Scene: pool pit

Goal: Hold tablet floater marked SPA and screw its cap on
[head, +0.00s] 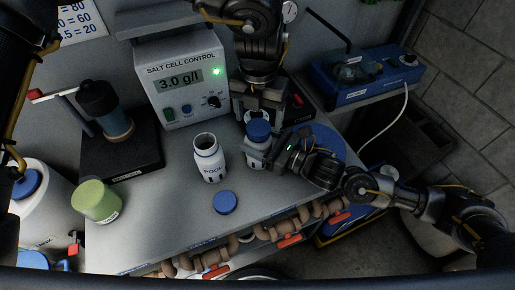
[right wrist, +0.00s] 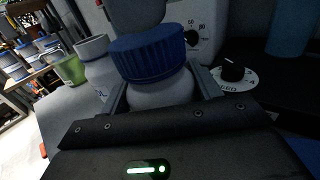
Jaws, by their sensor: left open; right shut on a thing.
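A white bottle (head: 255,157) with a ribbed blue cap (head: 259,130) on its top stands upright near the middle of the counter. Its label is mostly hidden, so I cannot read SPA. My right gripper (head: 262,153) comes from the right and is shut on the bottle's body. In the right wrist view the blue cap (right wrist: 147,54) sits over the white bottle (right wrist: 160,92) between my fingers; I cannot tell how tight it is. My left gripper (head: 260,109) reaches down from the top, open, just above and behind the cap.
An uncapped white bottle marked POOL (head: 209,162) stands left of the held one. A loose blue cap (head: 225,202) lies in front. A salt cell control box (head: 181,76) stands behind. A green cup (head: 96,201) is at left, and pipes with orange-handled valves (head: 290,240) run along the front edge.

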